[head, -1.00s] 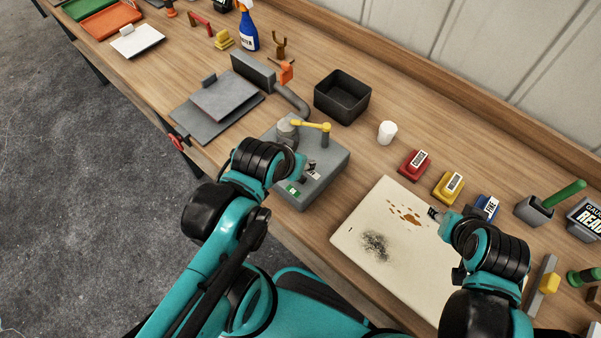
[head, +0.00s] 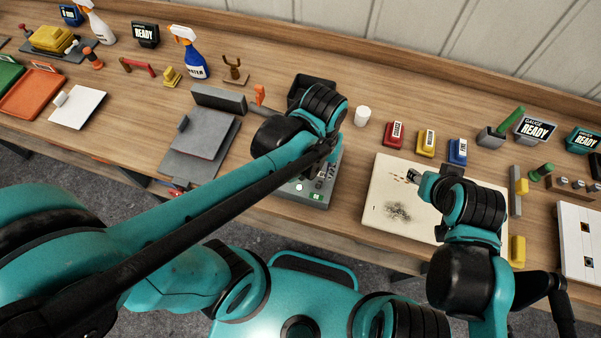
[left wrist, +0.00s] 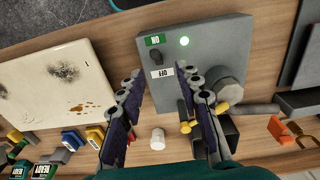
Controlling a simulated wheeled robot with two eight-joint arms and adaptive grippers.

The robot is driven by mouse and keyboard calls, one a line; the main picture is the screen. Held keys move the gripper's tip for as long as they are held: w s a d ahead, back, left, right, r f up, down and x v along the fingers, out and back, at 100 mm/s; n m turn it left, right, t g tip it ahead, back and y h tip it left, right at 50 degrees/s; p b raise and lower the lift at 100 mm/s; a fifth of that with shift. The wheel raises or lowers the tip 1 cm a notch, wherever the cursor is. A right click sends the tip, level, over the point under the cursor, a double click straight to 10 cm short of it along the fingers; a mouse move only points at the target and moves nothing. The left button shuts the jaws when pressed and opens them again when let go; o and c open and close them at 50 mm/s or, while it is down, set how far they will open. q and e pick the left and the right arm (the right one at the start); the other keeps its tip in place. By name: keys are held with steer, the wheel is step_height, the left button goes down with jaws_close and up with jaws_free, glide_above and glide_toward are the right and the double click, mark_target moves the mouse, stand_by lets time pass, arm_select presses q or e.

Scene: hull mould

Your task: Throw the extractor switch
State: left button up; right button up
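The extractor switch, a small black knob (left wrist: 157,57), sits on a grey box (left wrist: 208,35) between a green ON label (left wrist: 155,40) and a white OFF label (left wrist: 162,73). A round green lamp (left wrist: 184,41) glows beside it. Which way the knob leans is hard to tell. In the head view my left arm covers much of the box (head: 318,200). My left gripper (left wrist: 162,80) is open, its fingers either side of the switch in the left wrist view, touching nothing visible. My right gripper (head: 416,178) is over the stained cream board (head: 378,222); its fingers are too small to judge.
A yellow-handled lever (left wrist: 187,127) and a pipe (left wrist: 262,109) adjoin the box. A black bin (head: 297,88) and a white cup (head: 362,116) stand behind. Red (head: 393,134), yellow (head: 425,143) and blue (head: 457,151) blocks line the right. Grey plates (head: 198,150) lie left.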

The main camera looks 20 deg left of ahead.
mark_target(319, 184)
arm_select(q)
steer(key=shift+s+d, duration=0.15)
steer(key=shift+d, duration=0.05)
steer(key=f+b, duration=0.1)
steer(key=f, duration=0.4)
steer(key=f+b, duration=0.1)
steer(key=f, duration=0.2)
steer(key=shift+d+b, duration=0.25)
steer(key=shift+b, duration=0.1)
steer(key=shift+r, duration=0.1)
jaws_close()
